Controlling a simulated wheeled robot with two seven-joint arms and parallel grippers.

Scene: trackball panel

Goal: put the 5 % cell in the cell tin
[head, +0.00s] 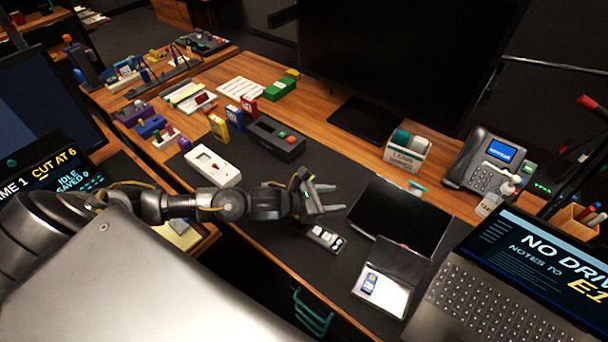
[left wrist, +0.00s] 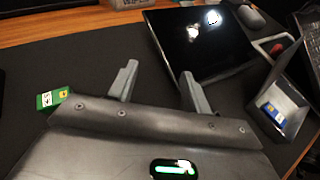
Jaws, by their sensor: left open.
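The cell tin (head: 385,292) stands open on the dark desk mat, lid raised, with a blue-and-white cell (head: 370,283) inside. The tin (left wrist: 290,88) and that cell (left wrist: 272,113) also show at the right of the left wrist view. A small green-and-white block (left wrist: 52,98), its marking too small to read surely, lies on the mat left of my gripper in the left wrist view; I cannot make it out in the head view. My left gripper (head: 338,198) is open and empty above the mat, left of the tin. Its fingers (left wrist: 159,72) also show in the wrist view.
A dark tablet (head: 400,215) lies behind the tin, and a laptop (head: 500,290) stands to its right. A small device with white buttons (head: 325,238) lies below my gripper. A white box (head: 212,166) and a black box (head: 275,138) stand farther left.

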